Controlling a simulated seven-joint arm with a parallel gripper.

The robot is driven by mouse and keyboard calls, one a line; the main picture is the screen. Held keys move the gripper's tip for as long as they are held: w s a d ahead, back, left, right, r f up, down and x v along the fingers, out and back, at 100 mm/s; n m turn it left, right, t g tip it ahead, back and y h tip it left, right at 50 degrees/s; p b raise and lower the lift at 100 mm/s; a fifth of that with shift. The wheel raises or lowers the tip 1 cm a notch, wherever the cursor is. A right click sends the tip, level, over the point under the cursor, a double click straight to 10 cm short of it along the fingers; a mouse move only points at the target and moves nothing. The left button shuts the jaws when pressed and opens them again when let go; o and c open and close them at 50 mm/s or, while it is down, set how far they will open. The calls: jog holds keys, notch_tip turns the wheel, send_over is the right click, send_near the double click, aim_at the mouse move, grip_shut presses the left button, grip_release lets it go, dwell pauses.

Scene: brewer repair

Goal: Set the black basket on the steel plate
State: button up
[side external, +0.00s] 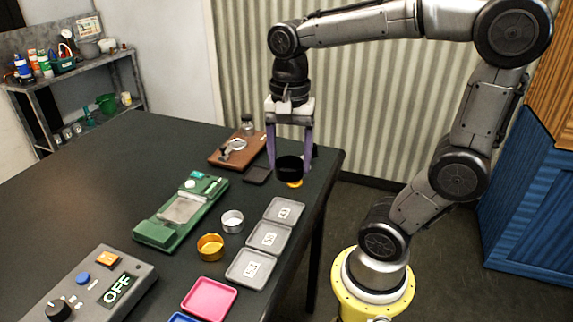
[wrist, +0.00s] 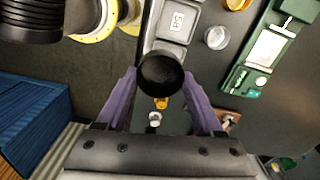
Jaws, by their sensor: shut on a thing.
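The round black basket (side external: 289,167) is between the purple fingers of my gripper (side external: 290,158), which is shut on it near the far right corner of the table. In the wrist view the basket (wrist: 160,80) sits between the fingertips (wrist: 162,85), its dark inside facing the camera. Whether it touches anything beneath cannot be told. The steel plate (side external: 182,208) is a bare flat panel on the green brewer body (side external: 153,233), left of and nearer the camera than my gripper. The plate also shows at upper right in the wrist view (wrist: 269,47).
Grey labelled trays (side external: 268,236) line the table's right edge. A silver ring (side external: 232,221) and a gold ring (side external: 210,247) stand beside the brewer. A brown board (side external: 233,151) holds small parts. A yellow piece (side external: 295,184) shows below the basket. A control box (side external: 103,285) reads OFF.

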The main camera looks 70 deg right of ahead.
jog(key=w+r, duration=0.2)
jog(key=w, duration=0.7)
jog(key=shift+n, duration=0.3)
jog(key=w+a+f, duration=0.2)
jog(key=w+f, duration=0.1)
jog(key=w, duration=0.2)
jog(key=w+a+f, duration=0.2)
jog(key=w+f, duration=0.1)
jog(key=w, duration=0.2)
jog(key=w+a+f, duration=0.2)
jog(key=w+f, duration=0.1)
jog(key=w, duration=0.2)
jog(key=shift+w+f, duration=0.3)
jog(key=shift+w, duration=0.05)
jog(key=shift+f, duration=1.9)
jog(key=shift+f, duration=0.6)
jog(key=o, duration=1.4)
jog(key=shift+c, duration=0.2)
jog(key=shift+r, duration=0.1)
